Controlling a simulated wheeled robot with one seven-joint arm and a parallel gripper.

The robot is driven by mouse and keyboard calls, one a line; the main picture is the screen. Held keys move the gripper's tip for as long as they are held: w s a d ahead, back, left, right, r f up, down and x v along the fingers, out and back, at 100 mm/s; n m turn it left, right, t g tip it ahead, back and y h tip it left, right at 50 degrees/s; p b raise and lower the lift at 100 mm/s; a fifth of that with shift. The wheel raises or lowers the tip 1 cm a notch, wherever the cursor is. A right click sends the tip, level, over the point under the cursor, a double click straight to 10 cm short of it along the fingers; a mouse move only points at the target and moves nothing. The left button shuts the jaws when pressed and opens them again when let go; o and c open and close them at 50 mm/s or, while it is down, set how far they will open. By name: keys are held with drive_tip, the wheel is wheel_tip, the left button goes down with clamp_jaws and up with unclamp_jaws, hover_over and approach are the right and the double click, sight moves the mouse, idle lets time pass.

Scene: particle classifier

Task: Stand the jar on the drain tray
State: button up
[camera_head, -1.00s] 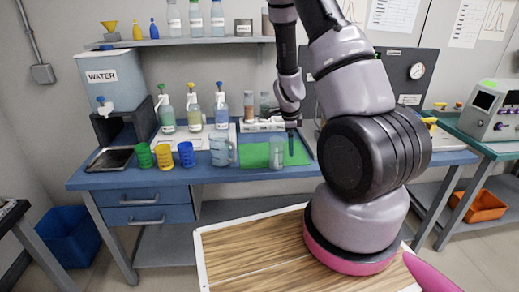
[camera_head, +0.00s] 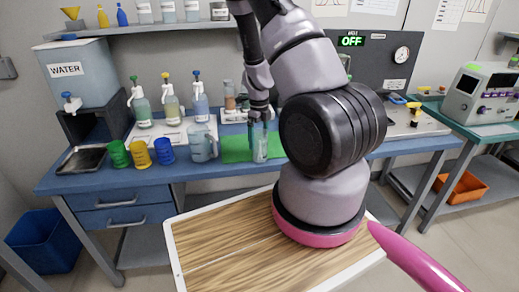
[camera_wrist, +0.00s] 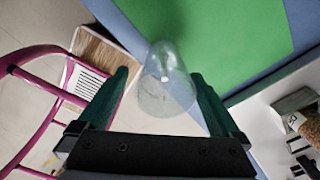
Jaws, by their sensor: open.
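The jar is a clear, glassy cylinder (camera_head: 261,150) that stands on the right part of the green mat (camera_head: 236,149). In the wrist view the see-through jar (camera_wrist: 167,82) shows between my two green fingers, apart from both as far as I can see. My gripper (camera_head: 261,127) is open and points down at the jar, its fingers at the jar's upper part. It also shows in the wrist view (camera_wrist: 160,74). The drain tray (camera_head: 82,159) is a dark, shallow tray at the left end of the blue bench, under the water tank's tap.
The water tank (camera_head: 77,72) stands on a dark stand. Green, yellow and blue cups (camera_head: 142,154) and a clear jug (camera_head: 202,143) line the front edge between tray and mat. Pump bottles (camera_head: 171,101) stand behind them. A shelf (camera_head: 150,28) hangs above.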

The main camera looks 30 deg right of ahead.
sight(260, 148)
drive_tip(key=f, duration=0.4)
drive_tip(key=shift+d, duration=0.35)
drive_tip(key=shift+f, duration=0.5)
drive_tip(key=c, duration=1.5)
